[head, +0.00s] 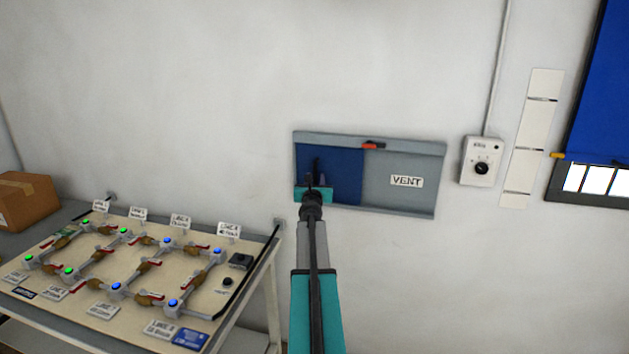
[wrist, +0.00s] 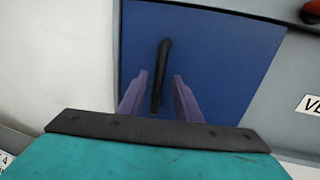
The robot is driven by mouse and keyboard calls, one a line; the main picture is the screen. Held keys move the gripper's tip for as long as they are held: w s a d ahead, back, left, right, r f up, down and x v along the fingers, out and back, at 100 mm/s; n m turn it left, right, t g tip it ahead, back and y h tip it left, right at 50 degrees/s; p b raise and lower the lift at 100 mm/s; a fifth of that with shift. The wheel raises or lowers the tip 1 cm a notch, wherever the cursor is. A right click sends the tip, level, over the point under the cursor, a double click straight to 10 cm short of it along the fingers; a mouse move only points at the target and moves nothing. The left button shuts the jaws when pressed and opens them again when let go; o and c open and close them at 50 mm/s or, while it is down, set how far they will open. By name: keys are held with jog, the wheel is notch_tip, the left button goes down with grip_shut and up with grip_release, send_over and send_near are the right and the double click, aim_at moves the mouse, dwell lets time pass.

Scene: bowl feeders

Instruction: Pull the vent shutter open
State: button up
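The vent shutter is a blue panel (head: 342,172) in the left part of a grey wall frame (head: 432,160). The blue panel (wrist: 220,50) fills much of the wrist view. Its upright dark handle (wrist: 163,52) leans slightly. My gripper (wrist: 159,76) is open, with one purple finger on each side of the handle's lower part and a gap on both sides. I cannot tell how deep the fingers reach. In the head view my gripper (head: 313,185) is in front of the blue panel and hides its lower left part.
A VENT label (head: 406,181) is on the grey right part, and a red piece (head: 374,146) sits on the top rail. A control box (head: 482,162) hangs to the right. A valve bench (head: 130,270) stands at lower left.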

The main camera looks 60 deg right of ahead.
jog(key=shift+d, duration=0.15)
grip_shut()
